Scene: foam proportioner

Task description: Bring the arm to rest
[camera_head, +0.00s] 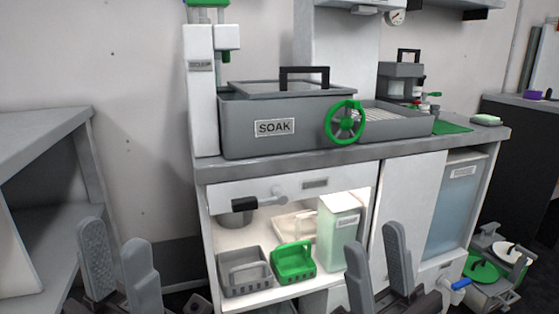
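My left gripper (113,236) is at the lower left of the head view, its two grey fingers apart with nothing between them. It is in front of the wall gap between the grey shelf and the white cabinet. My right gripper (375,240) is at the lower middle right, its fingers apart and pointing up. It is in front of the cabinet, just right of a pale green container (338,232). I see nothing held in it. Both wrists are partly cut off by the bottom edge.
The cabinet's lit compartment holds a grey basket (243,283) and a green basket (293,262). A grey soak tank (250,110) with a green handwheel (345,121) stands on the counter (300,158). A grey shelf (40,135) is at left, a low cart (497,270) at right.

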